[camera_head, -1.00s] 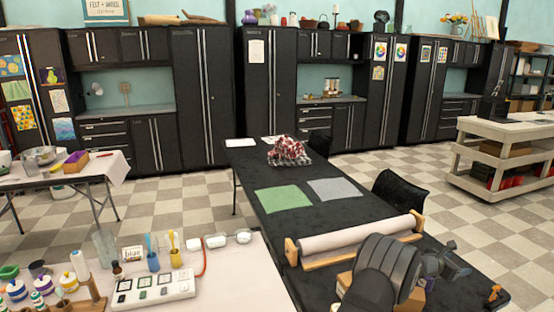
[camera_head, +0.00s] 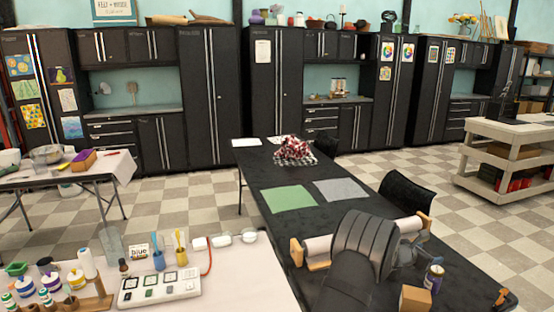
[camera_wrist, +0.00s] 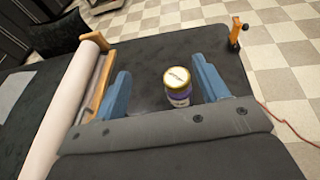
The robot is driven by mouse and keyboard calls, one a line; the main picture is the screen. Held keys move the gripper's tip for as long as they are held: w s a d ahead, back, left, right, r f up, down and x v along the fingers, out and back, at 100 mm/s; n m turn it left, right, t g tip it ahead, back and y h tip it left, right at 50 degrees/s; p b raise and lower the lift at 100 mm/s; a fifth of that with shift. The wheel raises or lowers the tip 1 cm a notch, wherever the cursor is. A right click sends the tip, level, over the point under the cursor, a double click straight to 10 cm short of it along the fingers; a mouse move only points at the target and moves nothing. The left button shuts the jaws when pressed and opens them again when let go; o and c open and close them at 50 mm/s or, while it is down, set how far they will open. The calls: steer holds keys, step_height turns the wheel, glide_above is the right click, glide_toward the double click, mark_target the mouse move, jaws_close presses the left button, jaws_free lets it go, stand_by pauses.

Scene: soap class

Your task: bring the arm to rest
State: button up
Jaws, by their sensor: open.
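My gripper (camera_wrist: 163,68) shows in the wrist view with its two blue fingers spread apart and nothing held between them. A jar (camera_wrist: 178,84) with a pale gold lid and a purple label appears between the fingers in that picture, below them on the black table.
A wooden block (camera_head: 415,298) sits beside the jar. A pale roll on a wooden stand (camera_head: 318,247) lies partly behind my arm. Green felt (camera_head: 288,198), grey felt (camera_head: 341,189) and a red-white yarn pile (camera_head: 294,149) lie farther back. A chair (camera_head: 407,191) stands at the table's right side.

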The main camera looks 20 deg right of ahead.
steer(key=w+a+n+t, duration=0.1)
steer(key=w+a, duration=0.6)
steer(key=a, duration=0.3)
steer(key=w+a+n+t+y, duration=0.1)
steer(key=w+a+t, duration=0.1)
steer(key=w+a, duration=0.5)
steer(key=w+a+n+t, duration=0.1)
steer(key=w+a, duration=0.6)
steer(key=a, duration=0.7)
steer(key=shift+w+a+f+n+t+y, duration=0.15)
steer(key=shift+w+f+n+t+y, duration=0.15)
steer(key=shift+w+n+t, duration=0.15)
steer(key=shift+s, duration=0.15)
steer(key=s+d+m+g, duration=0.1)
steer(key=s+d, duration=0.3)
steer(key=d, duration=0.5)
steer(key=s+d+m+g+h, duration=0.1)
steer(key=s+d, duration=0.4)
steer(key=d, duration=0.4)
steer(key=shift+s+d+r, duration=0.15)
steer(key=shift+s, duration=0.15)
steer(key=shift+g, duration=0.25)
